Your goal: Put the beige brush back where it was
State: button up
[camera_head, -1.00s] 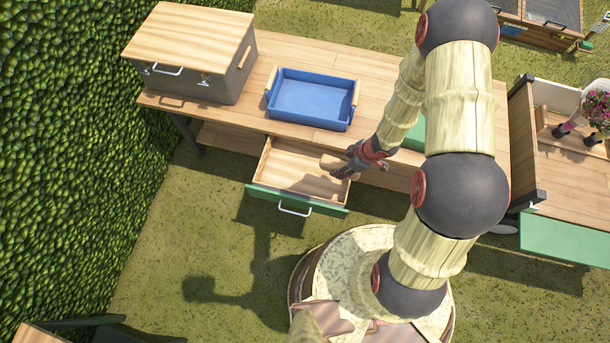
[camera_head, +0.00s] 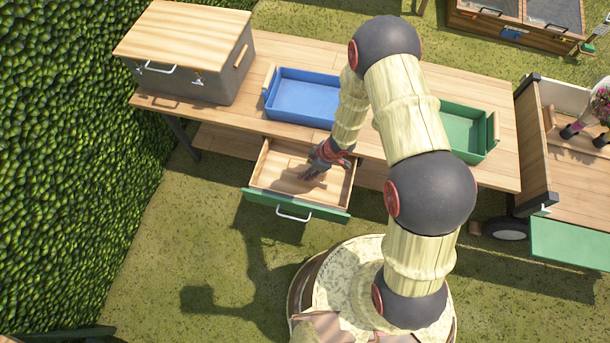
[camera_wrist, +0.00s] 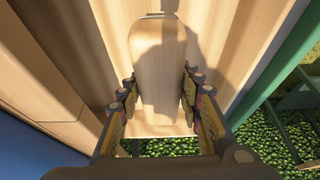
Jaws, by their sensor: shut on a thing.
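The beige brush (camera_wrist: 158,60), a pale rounded block in the wrist view, lies between the two fingers of my gripper (camera_wrist: 160,100). My gripper is shut on it. In the head view, my gripper (camera_head: 311,173) points down-left over the right half of the open drawer (camera_head: 268,176). The drawer has a bare wooden inside and a green front with a white handle. The brush cannot be made out in the head view. In the wrist view, the wooden drawer surface lies behind the brush; the gap between them is hard to judge.
A blue tray (camera_head: 300,97) and a green tray (camera_head: 462,135) stand on the wooden table (camera_head: 225,122). A grey box with a wooden lid (camera_head: 188,40) stands at the table's left end. A hedge (camera_head: 70,130) lies left. A wooden cart (camera_head: 575,190) stands right.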

jog(key=shift+w+a+f, duration=0.15)
jog(key=shift+a+f, duration=0.1)
jog(key=shift+f, duration=0.15)
jog(key=f+b, duration=0.3)
jog(key=shift+w+a+f, duration=0.1)
jog(key=shift+a+f, duration=0.1)
jog(key=shift+f, duration=0.1)
jog(key=shift+r, duration=0.1)
jog(key=o, duration=1.1)
jog(key=shift+o, duration=0.5)
